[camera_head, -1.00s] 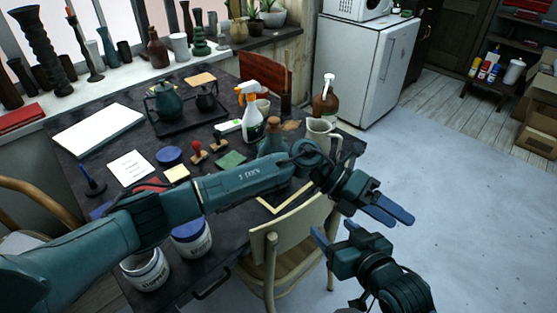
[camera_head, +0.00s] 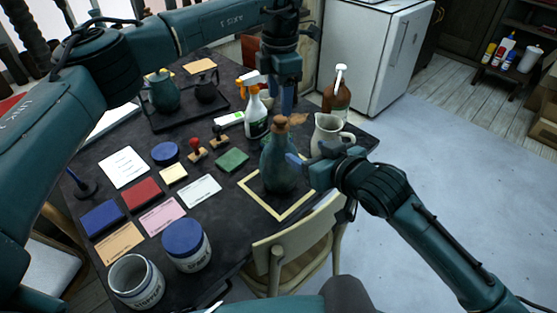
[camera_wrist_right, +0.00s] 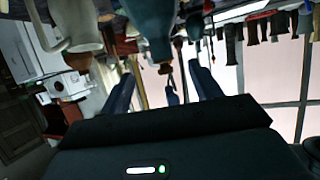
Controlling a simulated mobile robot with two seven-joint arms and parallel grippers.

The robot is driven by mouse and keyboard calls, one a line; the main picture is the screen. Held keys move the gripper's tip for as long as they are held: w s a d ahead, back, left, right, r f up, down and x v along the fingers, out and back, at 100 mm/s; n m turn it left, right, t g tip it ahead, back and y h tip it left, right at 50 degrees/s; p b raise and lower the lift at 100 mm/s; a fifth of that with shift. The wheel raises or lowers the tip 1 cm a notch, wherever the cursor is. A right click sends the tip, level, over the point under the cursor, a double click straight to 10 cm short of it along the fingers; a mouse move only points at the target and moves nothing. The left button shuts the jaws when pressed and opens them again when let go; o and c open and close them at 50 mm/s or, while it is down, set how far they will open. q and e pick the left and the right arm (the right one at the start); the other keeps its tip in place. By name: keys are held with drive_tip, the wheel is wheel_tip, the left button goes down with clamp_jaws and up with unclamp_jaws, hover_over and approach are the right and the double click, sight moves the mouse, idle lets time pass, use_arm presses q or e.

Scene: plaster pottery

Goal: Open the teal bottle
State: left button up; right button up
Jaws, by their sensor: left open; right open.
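The teal bottle (camera_head: 281,170) stands upright on the dark table, inside a pale yellow square frame. A brown cork stopper (camera_head: 280,125) sits in its neck. My left gripper (camera_head: 286,103) points down just above the stopper and is open; its fingers overlap in this view. My right gripper (camera_head: 304,165) comes from the right at the height of the bottle's body, fingers towards it, and is open. In the right wrist view, which is upside down, the bottle (camera_wrist_right: 152,28) shows beyond and between the spread fingers (camera_wrist_right: 163,85). Contact with the bottle cannot be told.
A cream pitcher (camera_head: 328,130) stands close behind my right gripper. A spray bottle (camera_head: 256,115) and a brown pump bottle (camera_head: 337,97) stand behind. Stamps, cards and jars (camera_head: 187,247) cover the table's left part. A chair (camera_head: 298,240) stands at the front edge.

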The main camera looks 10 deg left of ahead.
sight(285, 140)
drive_tip(key=x, duration=1.1)
drive_tip(key=shift+w+a, duration=0.1)
drive_tip(key=shift+a, duration=0.05)
